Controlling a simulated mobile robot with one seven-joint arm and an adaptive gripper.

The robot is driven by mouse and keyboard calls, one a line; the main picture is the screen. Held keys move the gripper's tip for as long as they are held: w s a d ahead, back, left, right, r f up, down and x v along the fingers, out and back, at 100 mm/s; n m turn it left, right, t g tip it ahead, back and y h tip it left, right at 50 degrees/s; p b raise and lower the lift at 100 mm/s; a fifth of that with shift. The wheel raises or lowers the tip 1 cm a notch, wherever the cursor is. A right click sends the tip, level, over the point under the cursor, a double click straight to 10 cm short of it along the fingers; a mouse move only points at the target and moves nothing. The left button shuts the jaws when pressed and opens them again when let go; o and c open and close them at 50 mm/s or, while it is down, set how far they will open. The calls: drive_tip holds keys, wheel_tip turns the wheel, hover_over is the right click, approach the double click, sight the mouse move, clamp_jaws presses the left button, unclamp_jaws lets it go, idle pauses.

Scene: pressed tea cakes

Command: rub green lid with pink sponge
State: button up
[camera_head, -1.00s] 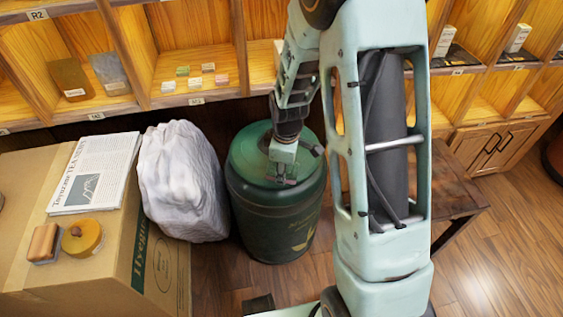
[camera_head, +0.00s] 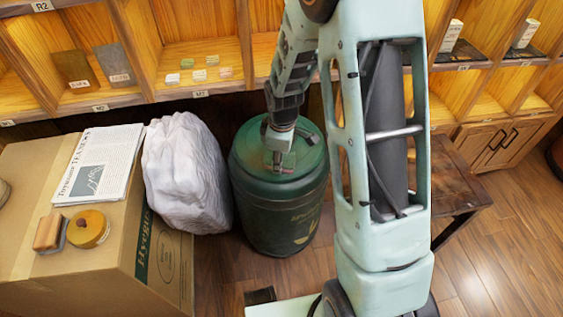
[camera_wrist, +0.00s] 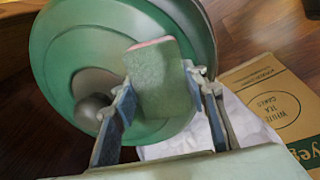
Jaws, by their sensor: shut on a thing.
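The green lid (camera_head: 308,157) tops a dark green drum (camera_head: 285,215) in the head view. In the wrist view the round lid (camera_wrist: 60,55) fills the upper left, with a dark grey knob (camera_wrist: 90,108) on it. My gripper (camera_wrist: 155,85) is shut on the sponge (camera_wrist: 168,82), which shows a green face with a thin pink edge at its far end. The sponge lies over the lid beside the knob; I cannot tell whether it touches. In the head view my gripper (camera_head: 279,163) is over the lid's near part, and the sponge is not clearly visible there.
A white wrapped bundle (camera_head: 188,170) stands close left of the drum. Further left, a cardboard box (camera_head: 120,240) bears a newspaper (camera_head: 110,160), a brown block (camera_head: 48,232) and a yellow round object (camera_head: 88,228). Wooden shelves (camera_head: 200,60) stand behind; a dark wooden table (camera_head: 455,185) is at right.

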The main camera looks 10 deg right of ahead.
drive_tip(key=shift+w+r, duration=0.15)
drive_tip(key=shift+w, duration=0.75)
drive_tip(key=shift+w+r, duration=0.1)
drive_tip(key=shift+w, duration=0.8)
drive_tip(key=shift+s+r+p, duration=0.2)
drive_tip(key=shift+r+p, duration=0.6)
drive_tip(key=shift+r, duration=0.15)
drive_tip(key=shift+s+r+p, duration=0.25)
drive_tip(key=shift+r+p, duration=0.6)
drive_tip(key=shift+r, duration=0.15)
drive_tip(key=shift+s+r+p, duration=0.2)
drive_tip(key=shift+r+p, duration=0.6)
drive_tip(key=shift+r, duration=0.15)
drive_tip(key=shift+s+r+p, duration=0.2)
drive_tip(key=shift+r+p, duration=0.35)
drive_tip(key=shift+r, duration=0.2)
drive_tip(key=shift+s+r+p, duration=0.15)
drive_tip(key=shift+r+p, duration=0.4)
drive_tip(key=shift+r, duration=0.15)
drive_tip(key=shift+r, duration=0.1)
